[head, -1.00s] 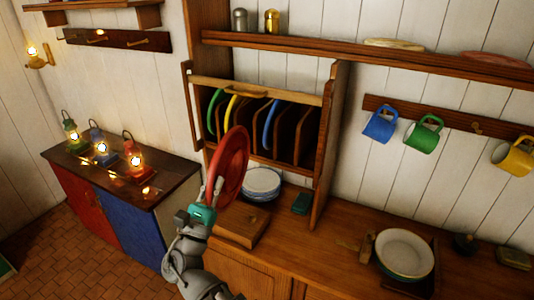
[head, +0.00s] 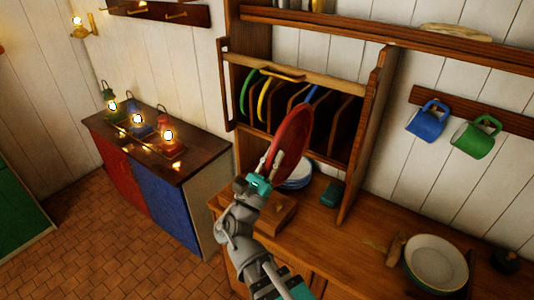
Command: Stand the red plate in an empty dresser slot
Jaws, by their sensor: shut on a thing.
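The red plate (head: 288,140) is held up on edge, slightly tilted, in my gripper (head: 270,174), which is shut on its lower rim. The plate is in front of the dresser rack (head: 300,76) and hides part of the middle slots. In the rack, a green plate (head: 246,92) and a yellow plate (head: 263,100) stand at the left. A blue plate (head: 314,94) stands further right, partly hidden by the red plate. The slots right of the blue plate look empty (head: 338,128). I cannot tell whether the red plate touches the rack.
Stacked white plates (head: 297,176) and a teal item (head: 333,194) sit on the counter below the rack. A wooden box (head: 276,212) is beside my gripper. A white bowl (head: 436,262) stands at right. Blue (head: 427,120) and green (head: 474,138) mugs hang. Lit lanterns (head: 138,122) stand left.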

